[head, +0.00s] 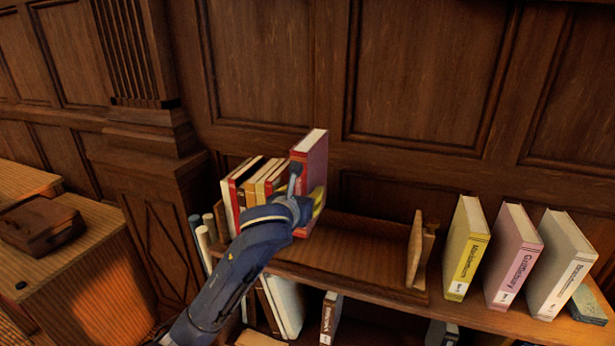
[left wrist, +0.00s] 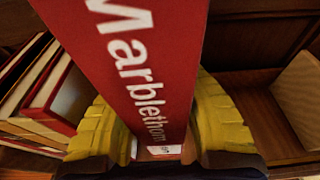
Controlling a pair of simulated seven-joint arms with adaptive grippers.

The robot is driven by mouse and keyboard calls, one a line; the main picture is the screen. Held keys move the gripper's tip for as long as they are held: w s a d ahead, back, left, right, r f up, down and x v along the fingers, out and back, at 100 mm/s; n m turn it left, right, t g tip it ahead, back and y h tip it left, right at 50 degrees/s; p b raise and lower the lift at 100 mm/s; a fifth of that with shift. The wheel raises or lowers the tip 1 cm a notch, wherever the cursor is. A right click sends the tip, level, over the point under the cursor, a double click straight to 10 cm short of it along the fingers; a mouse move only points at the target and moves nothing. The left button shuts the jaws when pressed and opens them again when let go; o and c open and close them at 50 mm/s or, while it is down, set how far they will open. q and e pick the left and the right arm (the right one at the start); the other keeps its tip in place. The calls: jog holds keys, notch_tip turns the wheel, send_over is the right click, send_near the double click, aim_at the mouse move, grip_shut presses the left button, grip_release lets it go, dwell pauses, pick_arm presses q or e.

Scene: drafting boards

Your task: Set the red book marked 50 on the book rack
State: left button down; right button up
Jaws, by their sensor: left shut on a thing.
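The red book (head: 312,160) stands upright at the rack, its spine reading "Marblethorn" in the left wrist view (left wrist: 150,70). A small white label low on the spine is too small to read surely. My left gripper (head: 308,205) is shut on this book, with yellow fingers on both sides of it in the left wrist view (left wrist: 165,125). The wooden book rack (head: 350,250) has several books (head: 250,180) at its left end, just left of the held book. Whether the held book's bottom touches the rack is hidden by my gripper. My right gripper is not in view.
The rack is empty between the held book and its right end piece (head: 418,250). Yellow (head: 466,248), pink (head: 514,255) and white (head: 560,262) books stand right of the rack. More books (head: 287,305) sit on the shelf below. A panelled wall is behind.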

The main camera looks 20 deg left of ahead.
pick_arm(q)
jog(key=shift+f, duration=4.05)
jog(key=c, duration=1.1)
grip_release()
jog(key=shift+f, duration=0.1)
jog(key=shift+o, duration=0.2)
jog(key=v, duration=1.2)
